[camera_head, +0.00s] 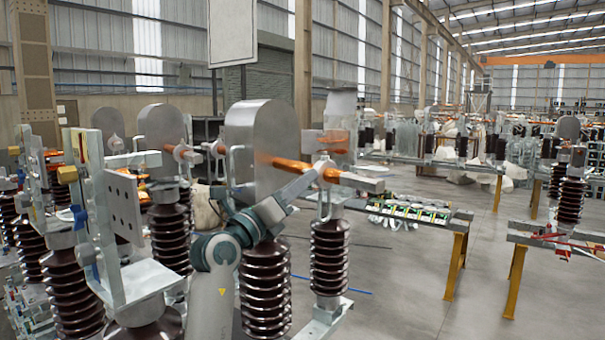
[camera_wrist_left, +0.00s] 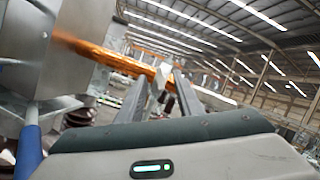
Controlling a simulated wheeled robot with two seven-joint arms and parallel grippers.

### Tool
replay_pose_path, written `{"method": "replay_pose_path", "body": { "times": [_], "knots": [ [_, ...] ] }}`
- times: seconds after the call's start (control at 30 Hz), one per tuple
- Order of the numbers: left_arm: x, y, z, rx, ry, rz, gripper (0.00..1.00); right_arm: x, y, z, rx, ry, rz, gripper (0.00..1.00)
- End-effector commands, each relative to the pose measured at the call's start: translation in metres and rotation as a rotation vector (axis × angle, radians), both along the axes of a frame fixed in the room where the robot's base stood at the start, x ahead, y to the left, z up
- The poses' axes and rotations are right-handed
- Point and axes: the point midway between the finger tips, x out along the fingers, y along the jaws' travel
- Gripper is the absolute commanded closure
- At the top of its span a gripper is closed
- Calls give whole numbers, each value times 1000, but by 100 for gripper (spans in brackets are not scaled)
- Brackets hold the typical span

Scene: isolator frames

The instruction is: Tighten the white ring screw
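My left gripper (camera_head: 322,168) reaches up from the bottom centre to the copper rod (camera_head: 296,167) beside the large grey rounded plate (camera_head: 262,135). In the left wrist view the two fingers of this gripper (camera_wrist_left: 163,82) stand apart. A small pale piece (camera_wrist_left: 159,80), probably the white ring screw, shows between them at the end of the copper rod (camera_wrist_left: 108,54). I cannot tell whether the fingers touch it. In the head view the screw cannot be made out clearly at the fingertips. My right gripper is in neither view.
Brown ribbed insulators (camera_head: 329,257) stand below the rod and around my left arm. A metal bracket with holes (camera_head: 124,205) stands close at the left. A bench with yellow legs (camera_head: 455,262) is to the right, with open floor (camera_head: 400,300) before it.

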Motion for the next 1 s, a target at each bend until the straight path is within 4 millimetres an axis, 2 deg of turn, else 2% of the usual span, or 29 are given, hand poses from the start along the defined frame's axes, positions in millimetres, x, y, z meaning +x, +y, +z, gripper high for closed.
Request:
{"method": "replay_pose_path", "body": {
  "times": [0.17, 0.47, 0.6, 1.0],
  "knots": [
    [7, -6, 4, 1, -1, 0, 67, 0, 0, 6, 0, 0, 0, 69],
    [8, -7, 3, 1, -1, 0, 67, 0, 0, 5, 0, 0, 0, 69],
    [8, -7, 3, 1, -1, 0, 100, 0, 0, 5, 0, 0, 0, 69],
    [9, -6, 1, 20, -22, 1, 100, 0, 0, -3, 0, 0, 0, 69]
  ]
}}
